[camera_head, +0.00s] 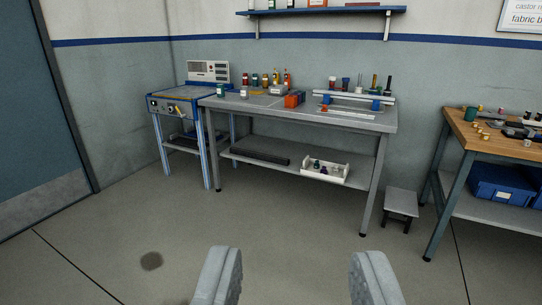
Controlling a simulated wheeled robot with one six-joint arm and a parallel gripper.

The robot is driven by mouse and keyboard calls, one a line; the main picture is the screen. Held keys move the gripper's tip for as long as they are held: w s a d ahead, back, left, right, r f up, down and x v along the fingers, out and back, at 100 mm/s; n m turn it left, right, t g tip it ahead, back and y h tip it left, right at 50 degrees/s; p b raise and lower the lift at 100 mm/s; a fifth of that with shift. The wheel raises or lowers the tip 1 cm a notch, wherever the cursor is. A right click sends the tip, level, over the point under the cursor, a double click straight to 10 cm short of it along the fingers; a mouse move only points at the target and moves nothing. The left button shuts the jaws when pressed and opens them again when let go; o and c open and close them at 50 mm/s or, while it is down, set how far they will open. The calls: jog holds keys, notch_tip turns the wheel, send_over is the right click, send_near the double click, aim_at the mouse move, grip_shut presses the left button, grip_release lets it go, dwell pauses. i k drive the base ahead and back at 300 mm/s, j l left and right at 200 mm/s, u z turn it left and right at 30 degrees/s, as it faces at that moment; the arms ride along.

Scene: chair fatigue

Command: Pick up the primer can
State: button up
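My gripper (296,278) shows at the bottom of the view with its two grey fingers wide apart and nothing between them. It is well short of the grey workbench (347,120) against the back wall. Several small cans and bottles stand on this bench, among them a green one (221,90) at the left and a grey one (244,92) beside it. A row of small coloured containers (267,80) stands behind. They are too small for me to read labels, so I cannot tell which is the primer can.
A blue-framed machine stand (180,106) adjoins the bench on the left. A low grey stool (401,203) stands by its right leg. A wooden-topped bench (490,141) with clutter is at the right. A blue door (30,115) is at the left. The floor ahead is clear.

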aim_at(244, 89)
jog(key=i+l, duration=0.1)
jog(key=i, duration=1.7)
jog(key=i+u, duration=0.25)
jog(key=i, duration=0.15)
jog(key=i+l+u, duration=0.1)
jog(key=i+u, duration=0.15)
jog(key=i, duration=0.15)
jog(key=i+l+u, duration=0.25)
jog(key=i, duration=0.15)
